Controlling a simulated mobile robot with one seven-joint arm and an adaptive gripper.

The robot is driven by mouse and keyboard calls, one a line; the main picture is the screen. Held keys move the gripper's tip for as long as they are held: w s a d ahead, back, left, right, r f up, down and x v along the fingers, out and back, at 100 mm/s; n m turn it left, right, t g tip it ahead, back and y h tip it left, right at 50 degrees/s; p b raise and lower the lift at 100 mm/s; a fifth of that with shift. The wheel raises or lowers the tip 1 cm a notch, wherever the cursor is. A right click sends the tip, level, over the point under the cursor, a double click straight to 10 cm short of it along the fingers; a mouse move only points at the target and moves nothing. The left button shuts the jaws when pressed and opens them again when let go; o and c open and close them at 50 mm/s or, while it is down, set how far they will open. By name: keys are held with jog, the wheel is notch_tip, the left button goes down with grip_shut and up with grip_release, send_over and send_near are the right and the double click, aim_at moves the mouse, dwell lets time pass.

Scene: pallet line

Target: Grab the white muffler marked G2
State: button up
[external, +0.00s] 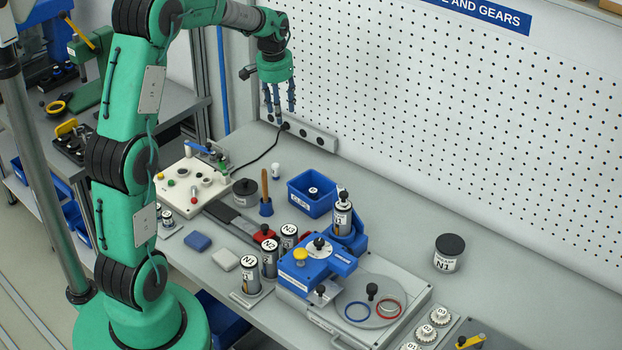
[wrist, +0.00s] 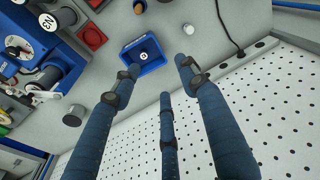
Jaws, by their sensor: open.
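Several small white, round, toothed parts sit in a row on a grey tray (external: 449,323) at the bottom right of the external view. They look like gears rather than mufflers. The middle one (external: 426,333) carries a black mark that looks like G2, though it is small. Another (external: 440,314) lies behind it, and one in front is cut by the frame edge. My gripper (external: 278,103) is open and empty, fingers down, high over the back left of the bench, far from that row. The wrist view shows its three fingers (wrist: 160,75) apart, and not the row.
A blue bin (external: 303,204) with a small labelled piece lies below my gripper; it also shows in the wrist view (wrist: 155,68). Labelled canisters, a blue fixture (external: 308,276) and a turntable (external: 365,315) stand between. A black-lidded jar (external: 448,252) stands right. The perforated wall (external: 450,110) bounds the back.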

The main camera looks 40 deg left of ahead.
jog(key=w+a+f, duration=0.5)
jog(key=a+f, duration=0.1)
jog(key=f, duration=0.2)
jog(key=g+p, duration=0.1)
jog(key=g, duration=0.1)
send_over(278, 164)
notch_tip(278, 164, down, 9)
jog(key=shift+d+f+n, duration=0.15)
jog(key=shift+f+n, duration=0.05)
jog(key=shift+n, duration=0.2)
jog(key=shift+f, duration=4.3)
jog(key=shift+s, duration=0.1)
jog(key=shift+f+b, duration=0.45)
jog(key=shift+f, duration=2.15)
grip_shut()
